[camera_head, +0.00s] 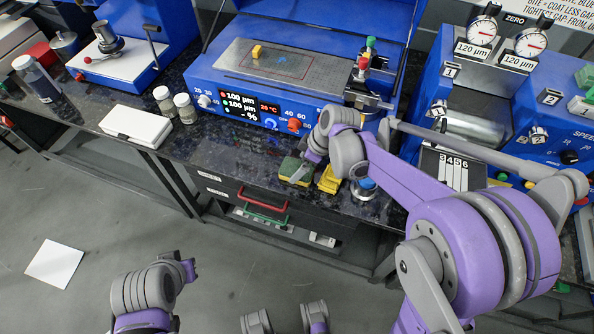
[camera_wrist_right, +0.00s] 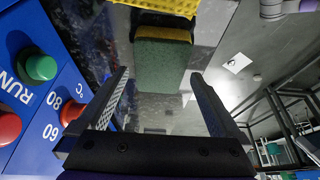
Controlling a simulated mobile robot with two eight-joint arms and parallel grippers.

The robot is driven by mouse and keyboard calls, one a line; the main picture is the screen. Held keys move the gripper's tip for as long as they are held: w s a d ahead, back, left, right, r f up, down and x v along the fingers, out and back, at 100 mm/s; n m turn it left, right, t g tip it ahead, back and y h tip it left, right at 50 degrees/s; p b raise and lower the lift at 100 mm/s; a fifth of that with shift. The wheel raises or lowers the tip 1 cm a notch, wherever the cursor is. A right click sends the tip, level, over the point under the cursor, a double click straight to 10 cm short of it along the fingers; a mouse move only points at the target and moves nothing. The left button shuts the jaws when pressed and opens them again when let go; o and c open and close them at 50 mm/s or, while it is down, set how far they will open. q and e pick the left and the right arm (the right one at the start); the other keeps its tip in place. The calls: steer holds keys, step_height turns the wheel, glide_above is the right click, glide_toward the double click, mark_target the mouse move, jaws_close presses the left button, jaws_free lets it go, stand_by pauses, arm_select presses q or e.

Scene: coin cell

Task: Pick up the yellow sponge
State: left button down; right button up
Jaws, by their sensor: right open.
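A yellow sponge (camera_head: 328,181) lies near the front edge of the dark bench. In the right wrist view its yellow face (camera_wrist_right: 165,6) is cut off by the top edge. Beside it, on the left, is a sponge with a green top (camera_head: 296,169) and a yellow layer; its green face (camera_wrist_right: 160,58) fills the upper middle of the wrist view. My right gripper (camera_wrist_right: 162,82) is open and empty, its fingers spread on either side below the green face. In the head view it is small and partly hidden by my wrist over the sponges. My left gripper's fingers are not visible.
A blue machine (camera_head: 245,90) with knobs and a display stands behind the sponges. Drawers (camera_head: 255,200) are below the bench edge.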

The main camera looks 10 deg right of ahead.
steer(key=shift+w+a+f, duration=0.15)
steer(key=shift+a+f, duration=0.05)
steer(key=shift+f, duration=0.5)
steer(key=shift+f, duration=0.2)
steer(key=shift+c, duration=0.2)
steer(key=c, duration=1.2)
steer(key=shift+r, duration=0.25)
steer(key=shift+c, duration=0.2)
step_height(320, 180, up, 10)
steer(key=p, duration=0.1)
